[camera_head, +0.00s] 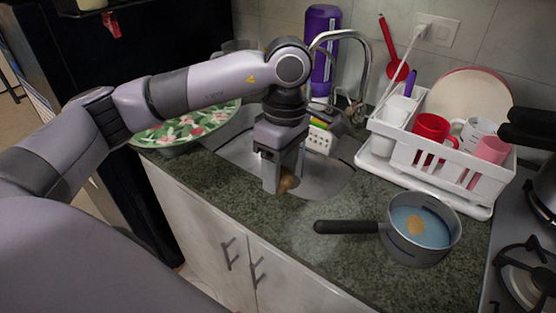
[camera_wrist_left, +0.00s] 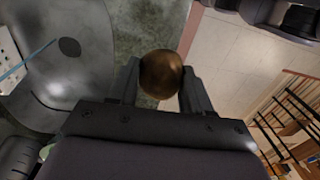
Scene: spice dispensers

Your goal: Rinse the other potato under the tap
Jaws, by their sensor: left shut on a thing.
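My left gripper (camera_head: 278,185) is shut on a brown potato (camera_head: 287,183), over the front edge of the sink (camera_head: 325,180). In the left wrist view the potato (camera_wrist_left: 161,73) sits between the two fingers of my left gripper (camera_wrist_left: 160,85), with the counter behind it. The curved metal tap (camera_head: 362,62) rises behind the sink, to the right of my left gripper. I cannot see water running from it. Another potato (camera_head: 415,226) lies in bluish water in a pot (camera_head: 420,257) on the counter. My right gripper is not in view.
A white dish rack (camera_head: 440,152) with mugs and a plate stands right of the sink. A floral tray (camera_head: 190,126) lies at left. The pot's dark handle (camera_head: 346,227) points left. A purple bottle (camera_head: 322,50) stands behind the sink, and a stove (camera_head: 525,270) is at right.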

